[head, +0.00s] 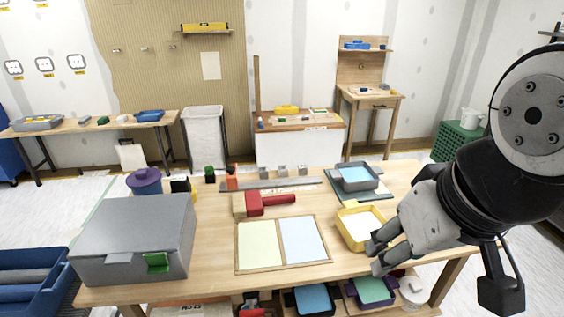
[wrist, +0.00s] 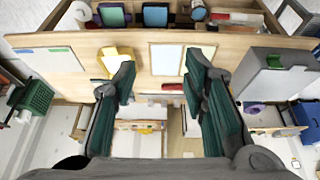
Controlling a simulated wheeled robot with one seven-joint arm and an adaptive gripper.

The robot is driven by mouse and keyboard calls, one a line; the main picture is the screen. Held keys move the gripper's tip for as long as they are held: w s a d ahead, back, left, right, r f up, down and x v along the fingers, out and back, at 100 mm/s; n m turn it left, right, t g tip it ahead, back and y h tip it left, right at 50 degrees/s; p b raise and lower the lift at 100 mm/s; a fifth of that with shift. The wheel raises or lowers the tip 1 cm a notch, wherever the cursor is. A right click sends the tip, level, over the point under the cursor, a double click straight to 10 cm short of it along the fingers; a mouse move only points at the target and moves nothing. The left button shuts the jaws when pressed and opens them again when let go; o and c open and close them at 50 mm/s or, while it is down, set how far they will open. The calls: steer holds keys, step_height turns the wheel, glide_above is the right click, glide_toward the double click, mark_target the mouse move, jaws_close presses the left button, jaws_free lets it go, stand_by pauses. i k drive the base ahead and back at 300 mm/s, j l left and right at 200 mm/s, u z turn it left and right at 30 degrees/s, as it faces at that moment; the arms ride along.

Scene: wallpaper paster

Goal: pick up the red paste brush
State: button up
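The red paste brush (head: 268,201) lies on the wooden table (head: 205,262), just behind a framed two-panel board, one panel pale yellow and one pale blue. It has a wide red head with a pale wooden-coloured end at the left and a red handle pointing right. My gripper (head: 374,257) is at the right front of the table, right of and nearer than the brush, and clear of it. In the wrist view my gripper (wrist: 160,78) has its two dark green-padded fingers wide apart with nothing held. A small red part there may be the brush, but I cannot tell.
A grey box (head: 130,240) with a green latch fills the table's left. A yellow tray (head: 362,228) stands between the board and my gripper. A grey tray (head: 357,177) with blue contents stands at the back right. A long metal straightedge (head: 272,185) lies behind the brush.

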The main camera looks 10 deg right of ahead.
mark_target(249, 203)
steer(key=i+j, duration=0.15)
steer(key=i, duration=0.35)
steer(key=i+j, duration=0.2)
steer(key=i, duration=0.35)
